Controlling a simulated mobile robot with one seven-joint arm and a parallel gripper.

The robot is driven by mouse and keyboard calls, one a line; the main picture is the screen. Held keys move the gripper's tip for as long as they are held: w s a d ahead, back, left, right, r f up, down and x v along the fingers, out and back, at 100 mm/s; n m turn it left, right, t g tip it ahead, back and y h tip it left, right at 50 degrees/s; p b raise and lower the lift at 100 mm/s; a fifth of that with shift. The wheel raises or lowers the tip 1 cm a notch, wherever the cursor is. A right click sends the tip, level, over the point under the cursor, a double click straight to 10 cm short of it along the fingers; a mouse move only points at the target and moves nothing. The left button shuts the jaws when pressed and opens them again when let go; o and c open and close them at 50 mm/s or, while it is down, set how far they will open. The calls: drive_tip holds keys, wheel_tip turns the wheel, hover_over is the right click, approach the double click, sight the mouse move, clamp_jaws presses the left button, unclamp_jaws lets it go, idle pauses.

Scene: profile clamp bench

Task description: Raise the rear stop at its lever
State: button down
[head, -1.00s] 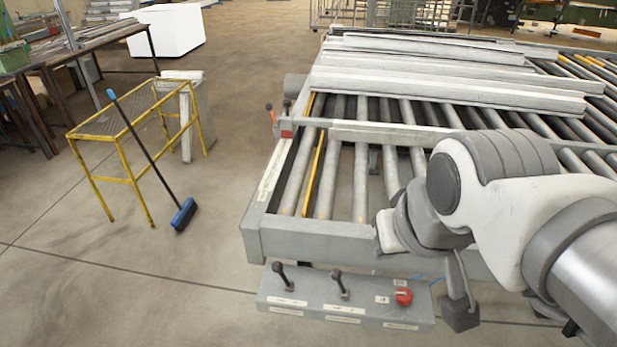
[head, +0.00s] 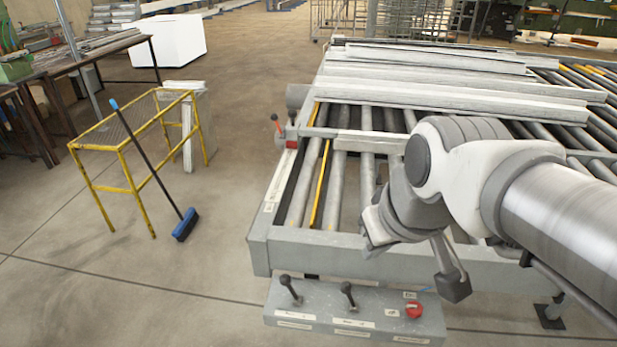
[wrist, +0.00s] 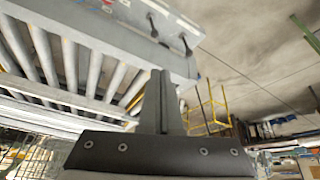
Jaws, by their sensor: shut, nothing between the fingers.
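A grey control box (head: 355,318) is fixed below the near edge of the roller table. It carries two black levers with round knobs, the left lever (head: 290,289) and the right lever (head: 348,296), both leaning slightly. Labels sit below them, too small to read, so I cannot tell which lever is for the rear stop. In the wrist view, the levers show at the top, one (wrist: 153,26) left of the other (wrist: 185,44). My gripper (wrist: 160,76) is shut and empty, apart from both levers. In the head view, my gripper (head: 372,244) is above and right of the right lever.
A red button (head: 414,310) is on the box's right end. The roller table (head: 262,228) bears grey profiles (head: 450,95). A red-tipped lever (head: 276,122) is at its left edge. A yellow frame (head: 128,165) and a blue broom (head: 185,225) stand left on open floor.

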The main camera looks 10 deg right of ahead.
drive_tip(key=w+a+f+n+g+b, duration=0.1)
drive_tip(key=w+a+f+n+g, duration=0.1)
drive_tip(key=w+f+n, duration=0.6)
drive_tip(key=n+g+b, duration=0.1)
drive_tip(key=n+g, duration=0.1)
drive_tip(key=n, duration=0.1)
hover_over(349, 297)
drive_tip(key=w+a, duration=0.3)
drive_tip(key=a, duration=0.3)
wheel_tip(349, 297, down, 9)
drive_tip(key=shift+s+d+y, duration=0.15)
drive_tip(key=shift+d+y, duration=0.1)
drive_tip(key=shift+y, duration=0.15)
drive_tip(key=f, duration=0.9)
drive_tip(key=shift+w+a+f, duration=0.15)
drive_tip(key=shift+w+f, duration=0.15)
drive_tip(key=shift+w, duration=0.05)
drive_tip(key=shift+s+d+r, duration=0.15)
drive_tip(key=shift+s+d, duration=0.25)
drive_tip(key=shift+d, duration=0.3)
drive_tip(key=shift+s+d+r, duration=0.15)
drive_tip(key=shift+s+d, duration=0.2)
drive_tip(key=shift+d, duration=0.35)
drive_tip(key=shift+d+f+b, duration=0.15)
drive_tip(key=shift+b, duration=0.6)
